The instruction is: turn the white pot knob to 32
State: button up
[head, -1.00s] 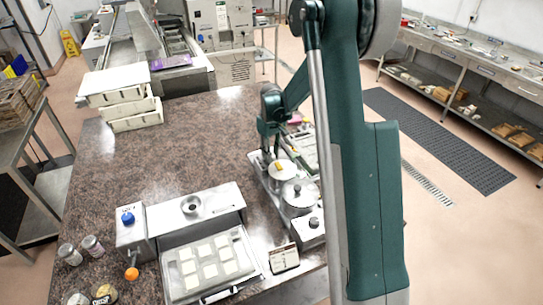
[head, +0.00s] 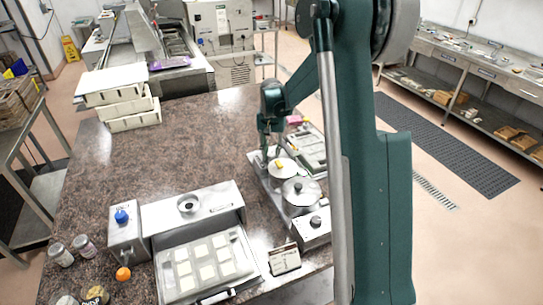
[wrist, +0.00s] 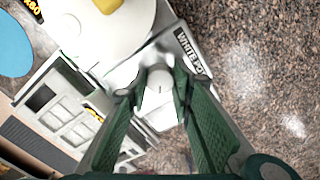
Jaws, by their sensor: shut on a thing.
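The white pot knob (wrist: 160,84) is a small pale round knob below the white pot in the wrist view. A "WHITE POT" label (wrist: 190,52) is beside it. My gripper (wrist: 159,92) has a finger on each side of the knob and is shut on it. The knob's pointer and any scale numbers cannot be read. The white pot (wrist: 115,40), with a yellow piece on its lid, also shows in the head view (head: 284,172). There my gripper (head: 268,151) is down at its far left side, and the knob is hidden.
A second lidded pot (head: 300,194) and a box with a dark knob (head: 314,229) stand nearer me on the same unit. A moulding tray (head: 205,268) and a box with a blue button (head: 123,228) are at the front left. The counter (head: 165,150) is clear farther left.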

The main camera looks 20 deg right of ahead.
aim_at(271, 154)
jog(key=shift+m+b, duration=0.4)
jog(key=shift+m, duration=0.9)
jog(key=o, duration=0.9)
jog(key=shift+r, duration=6.05)
